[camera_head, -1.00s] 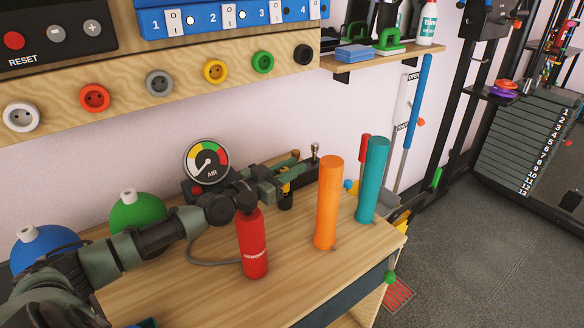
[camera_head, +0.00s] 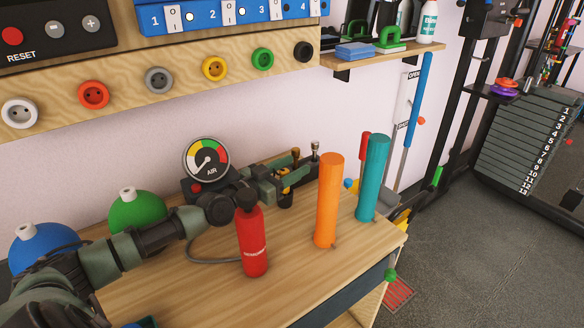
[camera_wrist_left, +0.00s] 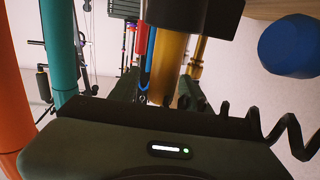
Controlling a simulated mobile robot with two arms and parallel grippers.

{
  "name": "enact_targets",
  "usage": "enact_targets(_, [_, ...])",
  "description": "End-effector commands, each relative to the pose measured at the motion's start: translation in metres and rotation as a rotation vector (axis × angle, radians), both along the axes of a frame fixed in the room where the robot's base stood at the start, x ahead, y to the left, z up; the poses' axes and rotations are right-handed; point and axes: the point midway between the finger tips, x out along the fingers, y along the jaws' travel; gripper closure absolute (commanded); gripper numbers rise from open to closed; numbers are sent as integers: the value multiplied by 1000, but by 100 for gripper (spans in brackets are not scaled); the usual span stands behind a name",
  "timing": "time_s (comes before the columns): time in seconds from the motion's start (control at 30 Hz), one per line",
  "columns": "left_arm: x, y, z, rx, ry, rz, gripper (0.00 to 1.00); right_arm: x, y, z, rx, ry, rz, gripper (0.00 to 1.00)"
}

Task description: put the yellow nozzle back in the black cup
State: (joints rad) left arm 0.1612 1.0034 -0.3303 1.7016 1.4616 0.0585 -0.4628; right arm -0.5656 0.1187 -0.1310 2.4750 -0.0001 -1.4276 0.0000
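The yellow nozzle (camera_wrist_left: 168,65) stands with one end inside the black cup (camera_wrist_left: 195,14) in the left wrist view, which looks upside down. In the head view the black cup (camera_head: 285,200) is at the back of the bench, with a little yellow (camera_head: 287,188) showing above it, partly behind my gripper. My left gripper (camera_head: 292,173) reaches in from the left. Its dark green fingers look spread, one on each side of the nozzle, with a gap beside it in the wrist view. My right gripper is not in view.
A red bottle (camera_head: 252,243) stands in front of my left wrist. An orange cylinder (camera_head: 329,203) and a teal cylinder (camera_head: 373,180) stand to the right. An air gauge (camera_head: 206,163) is behind. The bench front (camera_head: 200,290) is clear.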

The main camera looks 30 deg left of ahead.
Motion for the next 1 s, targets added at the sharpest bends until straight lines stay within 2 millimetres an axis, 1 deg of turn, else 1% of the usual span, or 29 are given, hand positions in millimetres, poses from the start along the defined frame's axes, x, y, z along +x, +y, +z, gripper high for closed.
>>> enact_targets(0.2, [0, 0, 0, 0, 1, 0, 53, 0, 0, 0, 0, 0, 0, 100])
enact_targets(0.33, [-7, 2, -1, 2, 1, 1, 53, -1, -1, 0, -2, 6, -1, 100])
enact_targets(0.5, [-29, 7, -1, 4, 5, -2, 53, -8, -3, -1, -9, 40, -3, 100])
enact_targets(0.6, [-43, 12, -2, 6, 6, 0, 53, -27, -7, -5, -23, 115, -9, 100])
enact_targets(0.7, [-55, 14, -1, 3, 5, -1, 53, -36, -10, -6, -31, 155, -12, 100])
enact_targets(0.8, [-65, 18, -1, 3, 5, 1, 53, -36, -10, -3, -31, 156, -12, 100])
enact_targets(1.0, [-74, 20, -1, 2, 3, 0, 53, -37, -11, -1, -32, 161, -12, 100])
